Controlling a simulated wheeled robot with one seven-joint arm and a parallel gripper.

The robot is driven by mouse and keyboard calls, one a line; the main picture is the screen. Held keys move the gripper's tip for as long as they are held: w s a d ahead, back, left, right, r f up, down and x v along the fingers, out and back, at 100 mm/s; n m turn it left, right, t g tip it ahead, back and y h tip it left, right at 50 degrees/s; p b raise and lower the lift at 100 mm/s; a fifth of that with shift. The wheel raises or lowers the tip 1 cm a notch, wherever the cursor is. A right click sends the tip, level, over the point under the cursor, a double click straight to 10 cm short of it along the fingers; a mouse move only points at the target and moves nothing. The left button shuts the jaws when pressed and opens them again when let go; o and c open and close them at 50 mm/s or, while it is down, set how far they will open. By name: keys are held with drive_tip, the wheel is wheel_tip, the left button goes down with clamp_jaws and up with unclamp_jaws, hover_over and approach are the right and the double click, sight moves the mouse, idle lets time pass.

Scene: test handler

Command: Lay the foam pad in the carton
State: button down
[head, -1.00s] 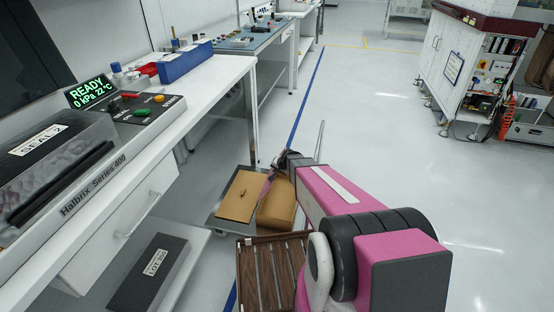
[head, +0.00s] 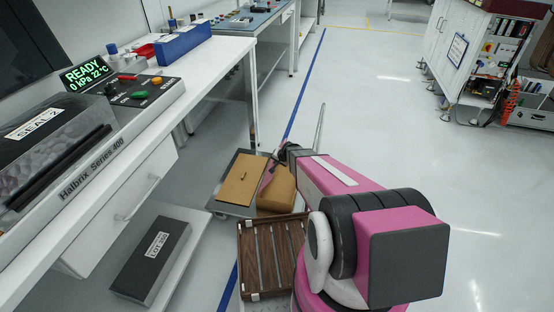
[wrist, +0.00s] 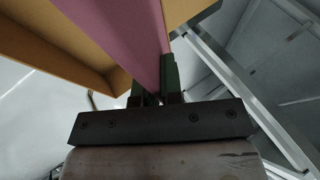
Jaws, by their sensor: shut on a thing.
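The pink foam pad (wrist: 125,40) fills the upper middle of the wrist view. My gripper (wrist: 157,88) is shut on its edge, one dark green finger on each side. The tan carton (wrist: 50,45) has walls to the left and upper right of the pad. I cannot tell how deep the pad sits between them. In the head view the brown carton (head: 280,193) stands low on a grey platform with a flat flap (head: 240,183) on its left. There the gripper end is small beside the carton's top, and the pad is mostly hidden.
A slatted brown tray (head: 246,262) lies on the near side of the carton. A white bench (head: 190,85) with the sealing machine (head: 95,150) runs along the left. A dark box (head: 150,262) sits on the lower shelf. Open floor (head: 390,130) lies to the right.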

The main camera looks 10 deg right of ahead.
wheel_tip(320, 180, down, 8)
drive_tip(key=shift+r, duration=0.2)
idle(0.7)
drive_tip(key=c, duration=1.4)
unclamp_jaws()
drive_tip(key=shift+o, duration=0.2)
drive_tip(key=shift+d+r, duration=0.1)
drive_tip(key=shift+r, duration=0.05)
drive_tip(key=shift+s+d+r, duration=0.15)
drive_tip(key=shift+d+r, duration=0.15)
drive_tip(key=shift+r, duration=0.3)
drive_tip(key=shift+s+d+r, duration=0.15)
drive_tip(key=shift+d+r, duration=0.2)
drive_tip(key=shift+r, duration=0.2)
drive_tip(key=shift+s+d+r, duration=0.15)
drive_tip(key=shift+d+r, duration=0.15)
drive_tip(key=shift+r, duration=0.3)
